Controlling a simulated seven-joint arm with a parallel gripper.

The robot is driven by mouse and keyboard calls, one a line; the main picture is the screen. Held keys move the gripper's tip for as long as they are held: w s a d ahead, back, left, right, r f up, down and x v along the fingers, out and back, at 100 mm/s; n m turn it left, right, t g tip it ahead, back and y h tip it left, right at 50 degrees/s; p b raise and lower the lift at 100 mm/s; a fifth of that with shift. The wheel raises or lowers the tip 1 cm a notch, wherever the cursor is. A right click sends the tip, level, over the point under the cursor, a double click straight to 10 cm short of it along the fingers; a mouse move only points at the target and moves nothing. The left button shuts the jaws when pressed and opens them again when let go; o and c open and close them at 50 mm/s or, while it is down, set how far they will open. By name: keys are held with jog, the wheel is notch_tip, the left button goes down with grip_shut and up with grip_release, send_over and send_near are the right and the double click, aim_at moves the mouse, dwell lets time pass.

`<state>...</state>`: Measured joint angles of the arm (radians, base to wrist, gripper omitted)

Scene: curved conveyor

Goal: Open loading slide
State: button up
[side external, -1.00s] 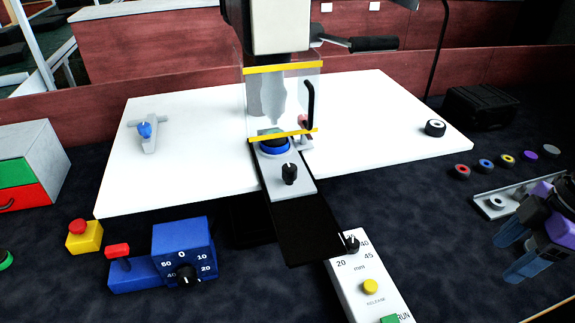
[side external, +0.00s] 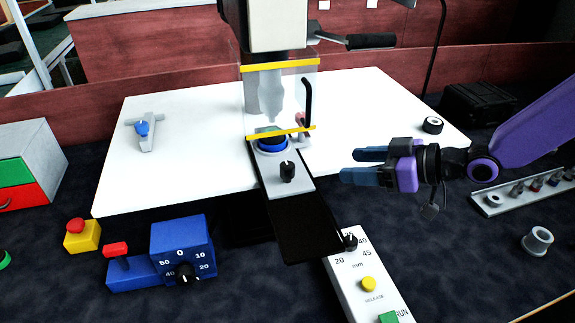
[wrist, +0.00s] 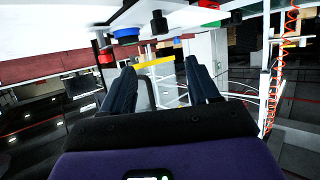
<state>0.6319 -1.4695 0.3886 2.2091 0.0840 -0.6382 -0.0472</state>
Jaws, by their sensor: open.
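The loading slide (side external: 298,190) is a light grey plate with an upright black knob (side external: 287,172). It sits at the back of a black track (side external: 305,232), its rear end under the press. A blue ring-shaped seat (side external: 272,145) is on its rear, at the lower edge of the clear guard (side external: 281,98) with yellow strips. My gripper (side external: 350,166) is open and empty, to the right of the knob and apart from it, fingers pointing left. In the wrist view my fingers (wrist: 160,66) are spread, with a black knob (wrist: 158,22) and blue ring (wrist: 126,35) beyond them.
A control panel (side external: 375,285) with dial and buttons stands front right of the track. A blue dial box (side external: 182,250) and yellow button box (side external: 82,236) are at left. A black-and-white roller (side external: 432,125) lies on the white board (side external: 200,180). A rack (side external: 488,209) and grey cup (side external: 538,241) are at right.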

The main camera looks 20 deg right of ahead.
aim_at(291, 166)
jog(key=x, duration=1.6)
jog(key=shift+w+a+f, duration=0.2)
jog(key=shift+a+f, duration=0.05)
